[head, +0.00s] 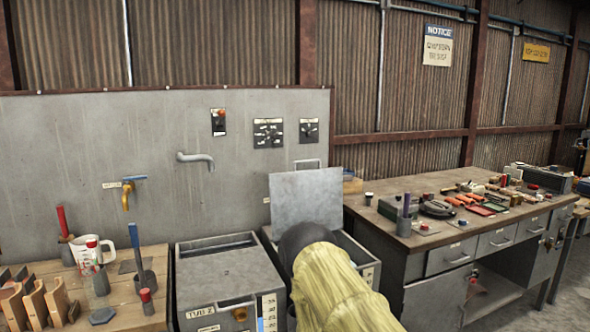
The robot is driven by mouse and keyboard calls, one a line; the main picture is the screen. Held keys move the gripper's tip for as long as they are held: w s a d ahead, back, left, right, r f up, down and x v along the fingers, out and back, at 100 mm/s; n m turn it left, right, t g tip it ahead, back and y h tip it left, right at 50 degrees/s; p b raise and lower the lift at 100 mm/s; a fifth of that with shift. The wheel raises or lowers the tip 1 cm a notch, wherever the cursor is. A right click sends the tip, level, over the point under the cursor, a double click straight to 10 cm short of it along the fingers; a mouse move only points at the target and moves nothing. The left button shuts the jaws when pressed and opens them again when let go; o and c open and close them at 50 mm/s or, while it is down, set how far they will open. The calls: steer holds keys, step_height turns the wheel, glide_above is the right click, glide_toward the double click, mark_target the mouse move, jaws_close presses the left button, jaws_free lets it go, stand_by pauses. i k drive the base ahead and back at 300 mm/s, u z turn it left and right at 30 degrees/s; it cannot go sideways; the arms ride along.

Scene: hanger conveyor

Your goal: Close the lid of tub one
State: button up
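Two grey metal tubs stand side by side against the grey back panel. The right tub (357,250) has its flat grey lid (305,193) raised, standing nearly upright at the back with a handle at its top edge. I cannot read a number on this tub; the left one is marked TUB 2, so this appears to be tub one. My yellow-sleeved arm with a dark end reaches over the front of the right tub and hides much of its opening. My gripper itself is hidden beyond the arm.
The left tub, TUB 2 (180,262), has a flat grey cover inside its rim. A wooden bench (120,312) with a mug (88,255) and tools is at left. A metal workbench (380,192) crowded with tools stands close at right. A spout (195,158) juts from the panel (60,150).

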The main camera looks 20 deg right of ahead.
mark_target(316, 194)
steer(key=z, duration=1.2)
steer(key=k, duration=0.3)
steer(key=u, duration=0.15)
